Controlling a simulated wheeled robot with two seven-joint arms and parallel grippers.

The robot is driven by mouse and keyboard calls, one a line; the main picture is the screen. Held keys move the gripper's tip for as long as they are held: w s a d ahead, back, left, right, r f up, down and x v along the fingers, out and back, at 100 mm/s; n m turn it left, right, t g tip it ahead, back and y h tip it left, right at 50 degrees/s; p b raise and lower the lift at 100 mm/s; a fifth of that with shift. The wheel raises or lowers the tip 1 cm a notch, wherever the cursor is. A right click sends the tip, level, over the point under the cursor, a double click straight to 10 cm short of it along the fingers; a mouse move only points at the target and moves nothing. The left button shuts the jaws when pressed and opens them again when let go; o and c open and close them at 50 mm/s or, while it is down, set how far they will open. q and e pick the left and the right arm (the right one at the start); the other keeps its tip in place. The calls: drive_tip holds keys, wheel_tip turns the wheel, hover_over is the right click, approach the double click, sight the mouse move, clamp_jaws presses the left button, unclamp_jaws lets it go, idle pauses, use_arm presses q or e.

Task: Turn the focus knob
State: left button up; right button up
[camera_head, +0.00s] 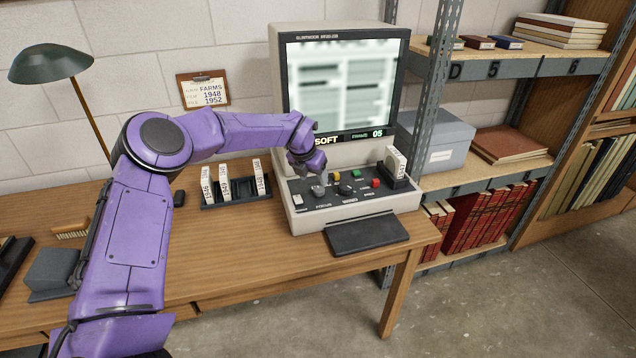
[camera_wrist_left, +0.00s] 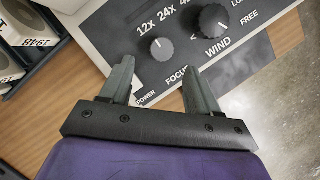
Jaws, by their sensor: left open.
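The microfilm reader (camera_head: 350,152) stands on the wooden desk. Its screen (camera_head: 343,78) shows a blurred page, with "SOFT" on the strip below. The focus knob (camera_head: 317,190) is a round grey dial on the sloped control panel, above the FOCUS label. In the left wrist view the focus knob (camera_wrist_left: 162,47) has a white mark and lies just beyond my fingertips. My left gripper (camera_head: 308,167) is over the panel's left part, behind and above the knob. In the wrist view its two fingers (camera_wrist_left: 158,65) are apart with nothing between them. My right gripper is not in view.
The wind knob (camera_wrist_left: 212,20) is right of the focus knob. Coloured buttons (camera_head: 356,179) and a boxed reel (camera_head: 396,163) are farther right. A black rack of film boxes (camera_head: 236,190) stands left of the reader. A dark pad (camera_head: 366,234) lies in front.

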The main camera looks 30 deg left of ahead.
sight(319, 189)
use_arm(q)
drive_tip(key=x, duration=0.6)
drive_tip(key=shift+w+d+f+p, duration=0.1)
drive_tip(key=shift+w+d+p, duration=0.1)
drive_tip(key=shift+w+p, duration=0.2)
drive_tip(key=shift+s+f, duration=0.1)
drive_tip(key=shift+s+a+r, duration=0.1)
drive_tip(key=shift+s+r, duration=0.1)
drive_tip(key=shift+s, duration=0.05)
drive_tip(key=c, duration=1)
drive_tip(key=m+b, duration=0.1)
drive_tip(key=m+h+b, duration=0.1)
drive_tip(key=b, duration=0.1)
drive_tip(key=shift+w+a+f, duration=0.1)
drive_tip(key=shift+f, duration=0.3)
drive_tip(key=shift+r+m+h+b, duration=0.25)
drive_tip(key=shift+m+b, duration=0.35)
drive_tip(key=shift+m, duration=0.3)
drive_tip(key=shift+r, duration=0.1)
drive_tip(key=o, duration=1)
